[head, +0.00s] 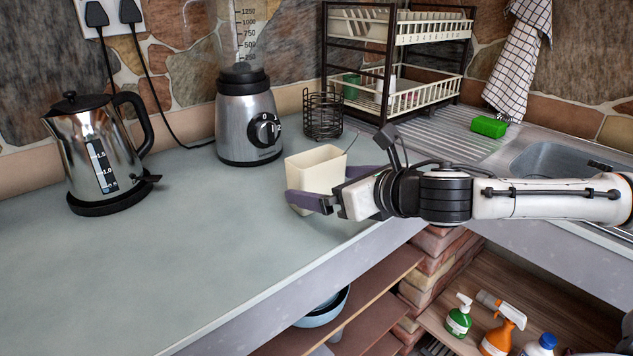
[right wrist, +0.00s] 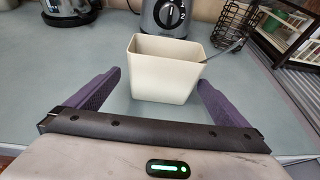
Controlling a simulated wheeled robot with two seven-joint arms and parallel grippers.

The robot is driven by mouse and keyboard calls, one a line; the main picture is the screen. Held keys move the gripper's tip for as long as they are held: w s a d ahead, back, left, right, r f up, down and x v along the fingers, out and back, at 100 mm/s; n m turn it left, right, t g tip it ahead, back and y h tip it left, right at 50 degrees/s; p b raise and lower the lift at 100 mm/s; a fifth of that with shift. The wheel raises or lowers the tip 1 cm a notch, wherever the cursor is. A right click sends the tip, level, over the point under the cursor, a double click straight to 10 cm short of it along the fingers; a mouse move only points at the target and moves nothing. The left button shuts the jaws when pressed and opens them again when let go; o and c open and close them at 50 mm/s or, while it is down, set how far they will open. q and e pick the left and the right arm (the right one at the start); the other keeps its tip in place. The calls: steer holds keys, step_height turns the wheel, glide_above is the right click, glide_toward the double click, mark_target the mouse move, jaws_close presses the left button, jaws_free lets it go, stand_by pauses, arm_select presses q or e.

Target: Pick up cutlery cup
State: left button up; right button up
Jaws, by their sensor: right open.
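The cutlery cup (head: 314,167) is a cream, tapered box standing upright on the grey-green counter, near its front edge. A thin metal utensil handle (right wrist: 235,46) leans out of its right side in the right wrist view. My right gripper (head: 328,190) comes in from the right, low over the counter. Its purple fingers are open, one on each side of the cup. In the right wrist view the cup (right wrist: 163,75) shows between and slightly beyond the fingertips, with a visible gap on both sides. My left gripper is not in view.
A blender (head: 248,125) and a black wire basket (head: 323,115) stand behind the cup. A kettle (head: 100,150) is at the left, and a dish rack (head: 395,65) and sink (head: 560,165) at the right. The counter's left front is clear. Open shelves lie below.

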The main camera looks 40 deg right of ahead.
mark_target(325, 184)
steer(key=shift+x, duration=2.45)
steer(key=shift+d+f, duration=0.2)
steer(key=c, duration=1)
